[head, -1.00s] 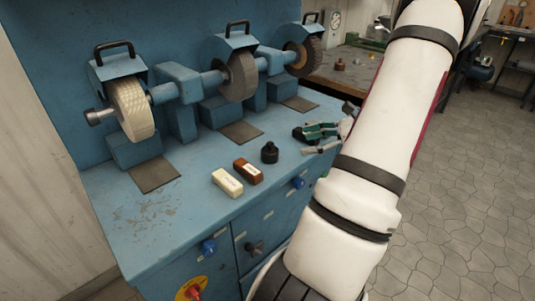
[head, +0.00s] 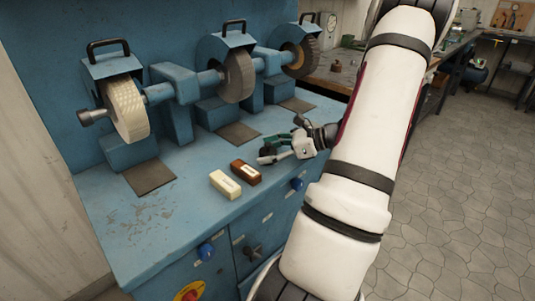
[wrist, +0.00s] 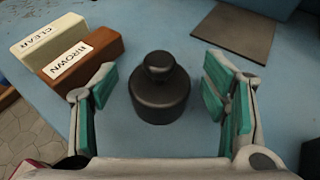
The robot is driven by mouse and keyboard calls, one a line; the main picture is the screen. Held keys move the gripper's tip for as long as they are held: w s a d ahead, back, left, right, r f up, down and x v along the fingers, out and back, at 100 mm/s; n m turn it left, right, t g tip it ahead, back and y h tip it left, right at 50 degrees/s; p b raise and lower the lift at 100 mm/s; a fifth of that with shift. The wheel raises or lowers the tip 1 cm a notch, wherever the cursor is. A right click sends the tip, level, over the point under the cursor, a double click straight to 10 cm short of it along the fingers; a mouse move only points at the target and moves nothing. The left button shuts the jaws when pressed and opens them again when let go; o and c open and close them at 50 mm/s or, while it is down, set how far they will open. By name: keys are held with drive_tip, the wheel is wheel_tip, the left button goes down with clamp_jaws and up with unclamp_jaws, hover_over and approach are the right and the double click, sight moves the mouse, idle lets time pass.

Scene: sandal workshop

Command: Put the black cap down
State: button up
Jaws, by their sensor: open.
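The black cap (wrist: 160,97), a round dark piece with a knob on top, stands upright on the blue bench top (wrist: 190,140) in the wrist view. My gripper (wrist: 161,92) is open, with its green-padded fingers on either side of the cap and a visible gap on both sides. In the head view my gripper (head: 267,149) is low over the bench, just behind the brown block, and it mostly hides the cap.
A brown block (head: 246,172) labelled BROWN and a cream block (head: 225,184) labelled CLEAR lie beside the cap. Grinding wheels (head: 127,110) stand along the back, with dark plates (head: 149,177) in front. The bench's left front is clear.

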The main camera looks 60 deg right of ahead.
drive_tip(key=c, duration=1.2)
